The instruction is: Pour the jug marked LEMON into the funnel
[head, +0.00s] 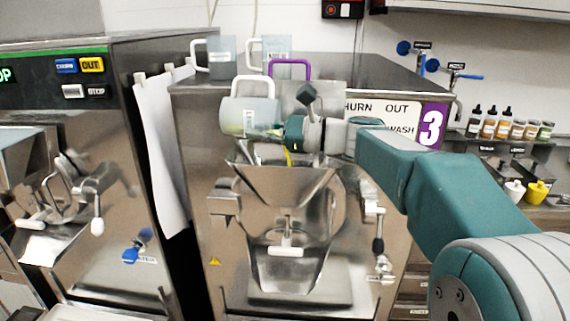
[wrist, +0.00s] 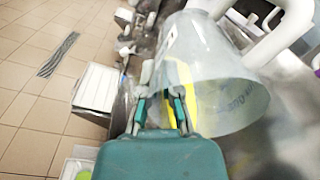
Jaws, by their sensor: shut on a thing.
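My gripper (head: 282,133) is shut on a translucent jug (head: 236,112) with a white handle, held above the steel funnel (head: 265,190) on the front of the middle machine. The jug (wrist: 225,95) fills much of the wrist view and looks tilted, with its handle at the upper right. My gripper's fingers (wrist: 160,100) close against its wall, beside a yellow band. A yellowish patch shows on the jug in the head view, but I cannot read a name. A thin yellow streak hangs below my gripper; I cannot tell whether it is liquid. The funnel's inside is mostly hidden.
Two white-handled jugs (head: 222,57) (head: 276,55) and a purple-handled jug (head: 301,95) stand on the machine top behind. Another machine (head: 75,180) stands at left. Several small bottles (head: 503,125) line a shelf at right.

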